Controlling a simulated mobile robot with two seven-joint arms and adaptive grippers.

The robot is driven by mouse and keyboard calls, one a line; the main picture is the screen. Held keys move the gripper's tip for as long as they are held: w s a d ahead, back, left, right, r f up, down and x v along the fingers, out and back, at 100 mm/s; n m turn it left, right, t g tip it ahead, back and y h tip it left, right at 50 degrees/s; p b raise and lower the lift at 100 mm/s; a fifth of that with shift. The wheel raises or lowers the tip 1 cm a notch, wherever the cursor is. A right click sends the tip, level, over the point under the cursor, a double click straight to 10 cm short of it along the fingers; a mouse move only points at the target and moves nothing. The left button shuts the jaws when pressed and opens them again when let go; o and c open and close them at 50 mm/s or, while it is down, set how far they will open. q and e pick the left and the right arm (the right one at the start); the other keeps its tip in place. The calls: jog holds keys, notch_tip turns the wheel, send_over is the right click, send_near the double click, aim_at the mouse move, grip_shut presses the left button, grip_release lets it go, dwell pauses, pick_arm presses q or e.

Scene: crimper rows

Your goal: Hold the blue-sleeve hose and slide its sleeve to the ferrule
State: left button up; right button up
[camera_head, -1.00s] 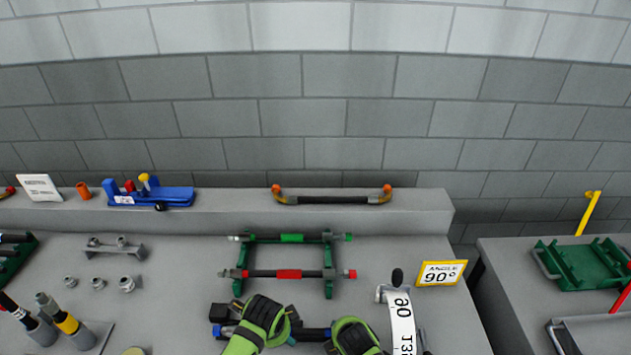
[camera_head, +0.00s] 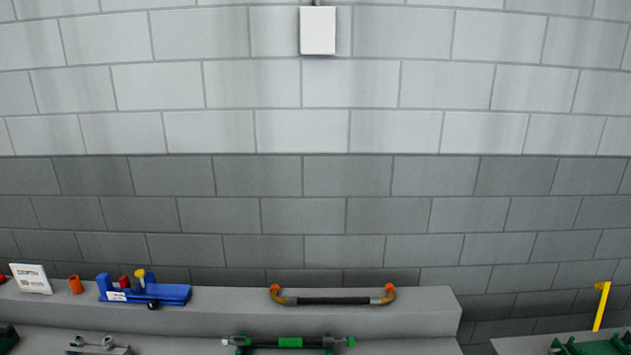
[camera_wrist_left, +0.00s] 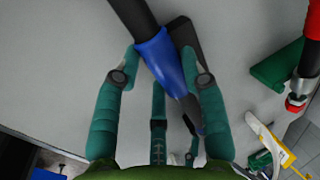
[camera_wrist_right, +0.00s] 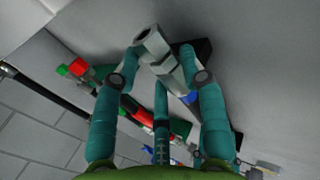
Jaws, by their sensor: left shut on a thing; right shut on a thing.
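In the left wrist view my left gripper (camera_wrist_left: 161,52) has its two fingers on either side of the blue sleeve (camera_wrist_left: 165,62) of a dark hose (camera_wrist_left: 134,16) and is shut on it. In the right wrist view my right gripper (camera_wrist_right: 162,50) is shut on the grey metal end fitting (camera_wrist_right: 155,48) of a hose. I cannot tell the gap between sleeve and ferrule. Neither gripper is in the head view.
A green-sleeve hose (camera_head: 290,342) lies on the rack at the bottom of the head view. A dark hose with orange ends (camera_head: 333,299) and a blue tool (camera_head: 145,292) sit on the back ledge. A red hose (camera_wrist_right: 140,112) shows near my right gripper.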

pick_arm(q)
jog(key=shift+a, duration=0.15)
pick_arm(e)
jog(key=shift+s+f, duration=0.15)
pick_arm(q)
jog(key=shift+a, duration=1.4)
jog(key=shift+a+f, duration=0.1)
jog(key=shift+a, duration=1.45)
pick_arm(e)
jog(key=shift+c, duration=0.2)
pick_arm(q)
jog(key=o, duration=1.1)
pick_arm(e)
jog(key=shift+f, duration=0.1)
pick_arm(q)
jog(key=shift+o, duration=0.2)
pick_arm(e)
jog(key=shift+s, duration=0.1)
pick_arm(q)
jog(key=shift+d, duration=0.1)
